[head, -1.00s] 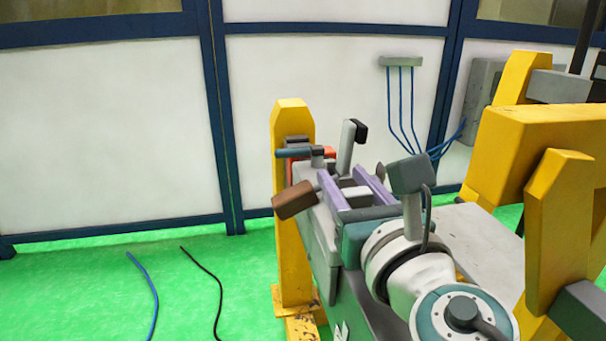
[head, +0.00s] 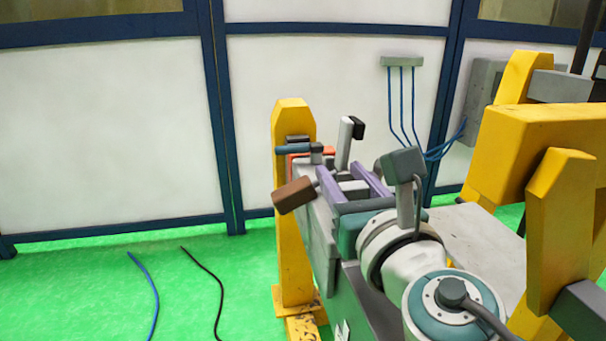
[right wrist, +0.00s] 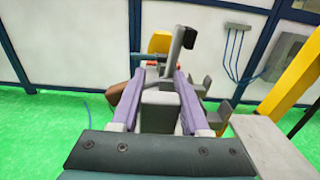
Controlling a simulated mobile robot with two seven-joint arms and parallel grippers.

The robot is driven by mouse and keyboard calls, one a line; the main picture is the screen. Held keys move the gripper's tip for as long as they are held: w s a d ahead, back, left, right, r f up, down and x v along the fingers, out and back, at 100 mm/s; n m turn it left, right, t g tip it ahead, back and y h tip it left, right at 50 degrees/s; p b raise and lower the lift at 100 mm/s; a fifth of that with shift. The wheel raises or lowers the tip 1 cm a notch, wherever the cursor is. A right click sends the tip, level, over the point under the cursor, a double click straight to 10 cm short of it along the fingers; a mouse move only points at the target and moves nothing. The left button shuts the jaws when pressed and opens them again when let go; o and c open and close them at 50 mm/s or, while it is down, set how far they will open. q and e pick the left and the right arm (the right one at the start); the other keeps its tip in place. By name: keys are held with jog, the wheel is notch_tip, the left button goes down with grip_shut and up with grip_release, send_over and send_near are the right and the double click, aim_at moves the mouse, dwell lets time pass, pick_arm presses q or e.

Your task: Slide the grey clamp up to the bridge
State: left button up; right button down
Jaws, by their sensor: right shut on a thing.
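My right gripper (head: 352,180) has two purple fingers, one on each side of a light grey block, which I take as the grey clamp (head: 353,188). In the right wrist view the fingers (right wrist: 158,92) lie along both sides of the clamp (right wrist: 160,112). A grey upright lever (right wrist: 177,52) with a black tip rises just beyond it and also shows in the head view (head: 345,142). Whether it belongs to the clamp I cannot tell. Which part is the bridge is unclear; beyond the clamp are a blue-grey bar (head: 293,149) and a red-orange part. My left gripper is not in view.
A yellow post (head: 292,235) stands behind and left of the grey bench. A brown block (head: 293,196) sticks out left of the fingers. Large yellow frames (head: 555,220) stand on the right. Blue and black cables lie on the clear green floor at left.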

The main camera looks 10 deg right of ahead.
jog(key=shift+c, duration=2)
grip_release()
jog(key=s, duration=0.9)
jog(key=shift+s+d+f+p, duration=0.1)
jog(key=shift+s+d+p, duration=0.05)
jog(key=shift+s+p, duration=0.15)
jog(key=shift+s, duration=0.2)
